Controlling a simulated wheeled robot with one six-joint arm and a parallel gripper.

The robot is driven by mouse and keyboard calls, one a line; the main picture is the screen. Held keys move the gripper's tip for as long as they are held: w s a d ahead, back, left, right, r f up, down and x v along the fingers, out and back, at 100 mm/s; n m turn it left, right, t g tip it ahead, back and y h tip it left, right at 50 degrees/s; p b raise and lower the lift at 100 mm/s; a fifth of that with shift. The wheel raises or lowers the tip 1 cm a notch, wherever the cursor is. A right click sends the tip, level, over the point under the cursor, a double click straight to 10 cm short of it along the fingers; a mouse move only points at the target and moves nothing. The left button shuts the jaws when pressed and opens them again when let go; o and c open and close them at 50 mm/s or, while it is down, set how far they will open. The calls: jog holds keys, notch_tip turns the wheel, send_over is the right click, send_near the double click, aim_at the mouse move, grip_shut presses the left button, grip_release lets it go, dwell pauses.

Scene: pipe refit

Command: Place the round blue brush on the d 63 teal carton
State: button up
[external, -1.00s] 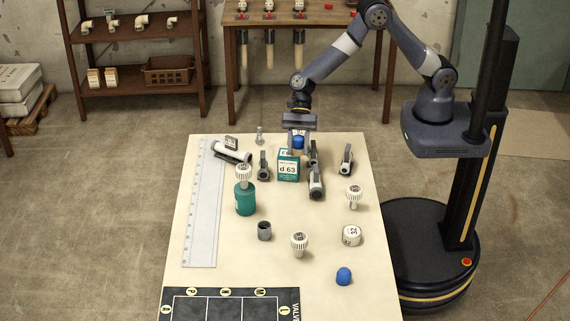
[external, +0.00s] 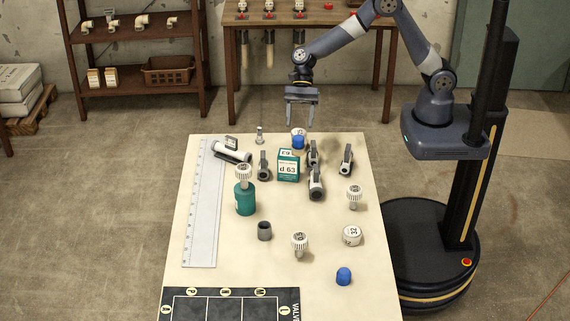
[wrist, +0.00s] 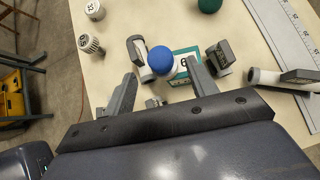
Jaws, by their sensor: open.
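The teal carton (external: 288,170) marked with 63 stands near the far end of the table; its label also shows in the wrist view (wrist: 184,74). A round blue piece (external: 298,143), which may be the brush, is at the carton's back right corner. In the wrist view the blue piece (wrist: 161,60) overlaps the carton's edge; I cannot tell if it rests on the carton or stands behind it. Another blue piece (external: 344,276) lies near the front right. My gripper (external: 301,124) is open and empty above and behind the carton, fingers apart, clear of the blue piece.
Grey valve pieces (external: 316,186) stand close to the carton's right, another (external: 263,166) to its left. A teal bottle (external: 245,200) with a white knob, white knobs (external: 354,196), a grey ring (external: 264,231) and a ruler (external: 202,205) are around. The table's middle front has free room.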

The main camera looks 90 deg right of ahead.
aim_at(298, 139)
jog(key=shift+v, duration=1.7)
jog(key=p+x, duration=0.1)
jog(key=x, duration=1.1)
jog(key=shift+a+f, duration=0.15)
jog(key=shift+f, duration=0.25)
notch_tip(298, 139, up, 3)
jog(key=shift+f, duration=0.1)
jog(key=shift+r, duration=0.75)
